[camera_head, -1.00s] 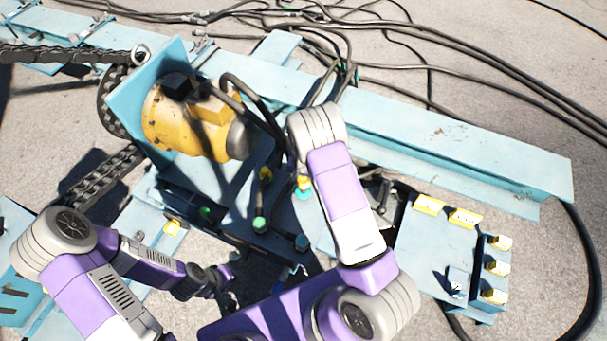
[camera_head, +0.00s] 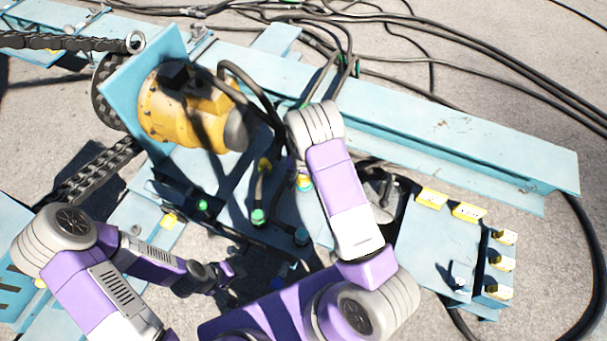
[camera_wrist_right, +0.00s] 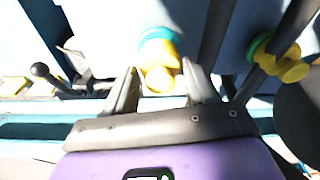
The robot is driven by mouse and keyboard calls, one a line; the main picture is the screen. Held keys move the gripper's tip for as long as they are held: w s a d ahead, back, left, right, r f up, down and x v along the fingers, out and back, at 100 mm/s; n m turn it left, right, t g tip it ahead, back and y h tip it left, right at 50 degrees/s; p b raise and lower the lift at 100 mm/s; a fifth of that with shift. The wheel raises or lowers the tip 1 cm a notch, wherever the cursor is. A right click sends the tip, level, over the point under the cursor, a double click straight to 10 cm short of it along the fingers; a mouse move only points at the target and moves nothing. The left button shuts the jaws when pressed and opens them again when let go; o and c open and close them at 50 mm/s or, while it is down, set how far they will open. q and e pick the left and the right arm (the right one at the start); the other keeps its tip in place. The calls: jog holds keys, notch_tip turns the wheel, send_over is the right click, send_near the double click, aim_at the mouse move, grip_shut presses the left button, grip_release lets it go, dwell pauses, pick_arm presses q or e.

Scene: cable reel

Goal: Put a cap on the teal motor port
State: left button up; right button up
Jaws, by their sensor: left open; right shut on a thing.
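A teal port (camera_wrist_right: 157,36) with a yellow cap (camera_wrist_right: 160,76) at its end shows in the right wrist view. The fingers of my right gripper (camera_wrist_right: 163,88) stand on both sides of the cap and are shut on it. The cap and port look in line and touching; how firmly the cap sits I cannot tell. In the head view the teal port (camera_head: 306,187) shows just left of my right forearm, which hides most of the right gripper. My left gripper (camera_head: 232,270) is open and empty at the lower left, apart from the ports.
The yellow motor (camera_head: 185,112) stands at upper left, with black cables running from it. A green-ended connector (camera_head: 258,217) and a blue one (camera_head: 301,236) are near the port. A light-blue panel (camera_head: 430,240) with yellow-marked parts is on the right. A long blue beam (camera_head: 450,135) lies behind.

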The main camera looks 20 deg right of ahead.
jog(key=shift+f, duration=0.3)
jog(key=o, duration=1.2)
jog(key=shift+o, duration=0.2)
jog(key=shift+s+a+r+p, duration=0.2)
jog(key=shift+r+p, duration=0.4)
jog(key=shift+r, duration=1.3)
jog(key=shift+s+a+r+p, duration=0.15)
jog(key=shift+r+p, duration=0.45)
jog(key=shift+r, duration=1.25)
